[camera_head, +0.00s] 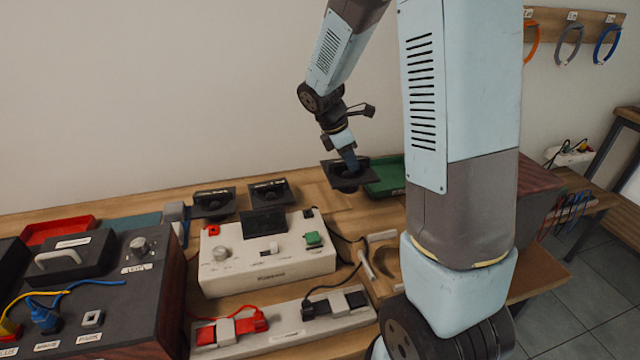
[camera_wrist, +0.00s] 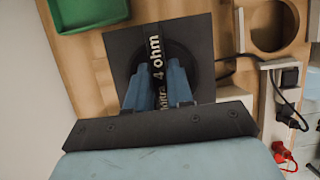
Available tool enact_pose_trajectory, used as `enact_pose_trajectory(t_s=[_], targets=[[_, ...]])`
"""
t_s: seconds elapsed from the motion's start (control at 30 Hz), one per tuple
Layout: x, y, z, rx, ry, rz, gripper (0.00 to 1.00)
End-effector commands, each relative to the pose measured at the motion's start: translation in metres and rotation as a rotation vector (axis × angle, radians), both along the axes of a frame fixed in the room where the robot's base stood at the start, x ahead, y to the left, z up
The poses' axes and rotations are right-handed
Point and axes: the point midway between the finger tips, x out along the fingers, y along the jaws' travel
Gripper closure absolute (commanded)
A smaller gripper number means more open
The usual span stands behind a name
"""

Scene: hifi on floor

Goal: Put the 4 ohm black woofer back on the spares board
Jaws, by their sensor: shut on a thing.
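A black square woofer with a round cone (camera_head: 345,180) hangs from my gripper (camera_head: 349,163) at the back of the bench. In the wrist view the woofer (camera_wrist: 118,48) carries white lettering that reads "4 ohm". My gripper's blue fingers (camera_wrist: 160,88) are shut on the middle of it. The woofer appears above the wooden surface, just left of the green tray; the exact gap cannot be told. Two similar black woofers, one on the left (camera_head: 212,204) and one on the right (camera_head: 271,194), sit behind the white tester. I cannot tell which wooden surface is the spares board.
A green tray (camera_head: 388,172) is close beside the held woofer. A white tester box (camera_head: 270,262) with a dark screen stands in front. A wooden piece with a round recess (camera_wrist: 293,44) shows in the wrist view. A grey socket strip (camera_head: 285,325) lies at the front.

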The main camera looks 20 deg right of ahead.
Motion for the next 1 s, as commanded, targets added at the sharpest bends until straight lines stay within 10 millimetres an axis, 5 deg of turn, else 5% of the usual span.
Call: enact_pose_trajectory(t_s=[0.5,1.0], targets=[[0.077,0.029,-0.035,0.000,0.000,0.015,1.00],[0.118,0.041,-0.086,0.000,0.000,0.015,1.00]])
